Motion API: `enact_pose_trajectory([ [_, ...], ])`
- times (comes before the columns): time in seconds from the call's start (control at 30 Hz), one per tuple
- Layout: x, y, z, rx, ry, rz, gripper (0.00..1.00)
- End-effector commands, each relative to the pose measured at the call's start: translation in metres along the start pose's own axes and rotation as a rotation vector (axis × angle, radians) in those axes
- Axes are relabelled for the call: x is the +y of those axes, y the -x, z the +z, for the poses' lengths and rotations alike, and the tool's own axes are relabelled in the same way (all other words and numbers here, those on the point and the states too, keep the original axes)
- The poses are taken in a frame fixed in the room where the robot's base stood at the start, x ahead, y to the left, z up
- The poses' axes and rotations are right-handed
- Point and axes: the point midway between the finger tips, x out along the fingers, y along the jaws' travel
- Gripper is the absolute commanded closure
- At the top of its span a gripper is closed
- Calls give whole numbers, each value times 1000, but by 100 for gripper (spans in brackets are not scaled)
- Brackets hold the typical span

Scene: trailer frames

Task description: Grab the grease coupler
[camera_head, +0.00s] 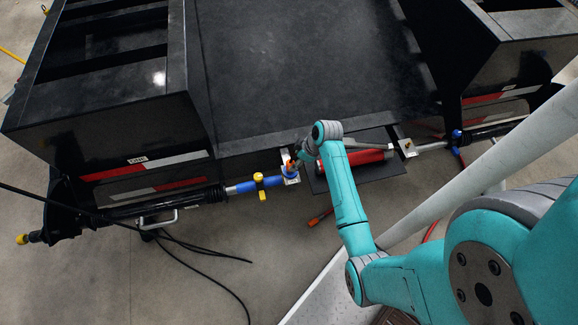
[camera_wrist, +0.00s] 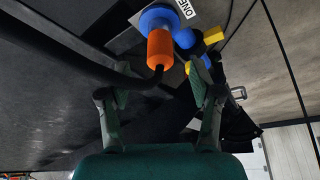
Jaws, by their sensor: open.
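The grease coupler is an orange cylinder (camera_wrist: 160,48) with a black hose, seated against a round blue fitting (camera_wrist: 158,18) in the wrist view. In the head view the orange coupler (camera_head: 291,164) is small, at the trailer's front edge beside a metal bracket. My gripper (camera_wrist: 156,90) is open, one finger on each side in the wrist view, with the coupler just beyond the tips and roughly between them. No contact shows. In the head view my gripper (camera_head: 304,153) is mostly hidden by the arm, just right of the coupler.
A rod with blue and yellow parts (camera_head: 260,184) lies left of the coupler. A red cylinder (camera_head: 366,157) lies on a dark tray (camera_head: 377,172) to its right. Black hoses (camera_head: 200,248) hang over the floor. Two dark trailer frames (camera_head: 110,128) stand left and right.

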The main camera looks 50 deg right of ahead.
Motion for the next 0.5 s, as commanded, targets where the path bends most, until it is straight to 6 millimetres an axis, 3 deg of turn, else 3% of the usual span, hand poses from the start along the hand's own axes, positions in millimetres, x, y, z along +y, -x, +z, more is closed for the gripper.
enact_pose_trajectory([
  [0.23,0,-17,-2,0,0,1,36],
  [0.5,-1,-53,-5,0,-1,0,36],
])
